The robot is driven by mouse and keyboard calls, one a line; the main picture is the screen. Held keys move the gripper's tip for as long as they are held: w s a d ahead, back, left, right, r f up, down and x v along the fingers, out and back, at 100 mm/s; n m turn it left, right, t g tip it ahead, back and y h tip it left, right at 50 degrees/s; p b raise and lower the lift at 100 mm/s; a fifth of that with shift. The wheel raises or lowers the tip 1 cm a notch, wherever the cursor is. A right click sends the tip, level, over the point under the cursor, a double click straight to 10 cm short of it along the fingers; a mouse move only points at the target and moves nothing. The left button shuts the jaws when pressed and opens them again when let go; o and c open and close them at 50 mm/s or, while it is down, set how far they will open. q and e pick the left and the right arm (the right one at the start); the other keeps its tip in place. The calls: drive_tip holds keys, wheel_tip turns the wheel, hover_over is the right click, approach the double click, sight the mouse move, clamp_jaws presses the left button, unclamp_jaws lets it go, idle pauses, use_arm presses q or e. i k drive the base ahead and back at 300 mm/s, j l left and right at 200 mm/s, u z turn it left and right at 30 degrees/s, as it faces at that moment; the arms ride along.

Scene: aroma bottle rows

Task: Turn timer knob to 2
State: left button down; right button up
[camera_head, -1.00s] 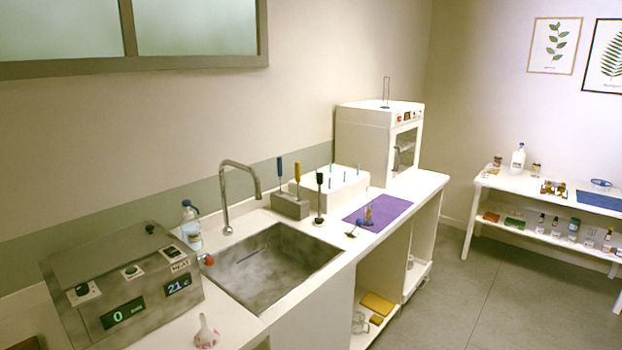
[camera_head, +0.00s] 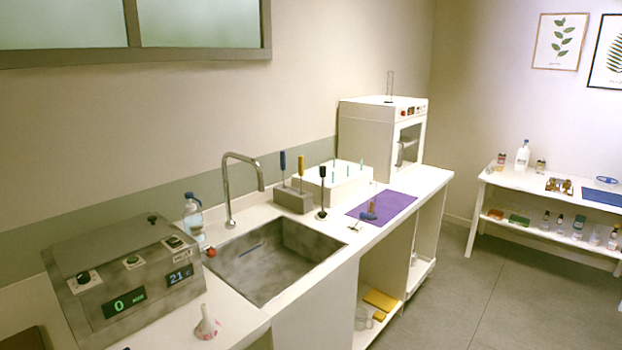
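A grey metal control box (camera_head: 100,249) stands on the counter at the left, left of the sink. Its sloped top carries a dark knob (camera_head: 84,278) on a white plate at the left, a green-lit control (camera_head: 132,261) in the middle and a switch (camera_head: 174,242) by a HEAT label. A green display (camera_head: 124,304) on its front reads 0, and a blue display (camera_head: 180,275) reads 21. Which control is the timer knob is not clearly labelled at this size. Neither of my grippers is in view.
A sink (camera_head: 275,258) with a tap (camera_head: 240,185) lies right of the box. A bottle (camera_head: 193,218) stands behind the box, and a white funnel (camera_head: 207,325) in front. A purple mat (camera_head: 385,206) and white oven (camera_head: 370,140) are farther along. Grey floor lies clear at right.

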sight(83, 277)
drive_tip(key=u, duration=1.3)
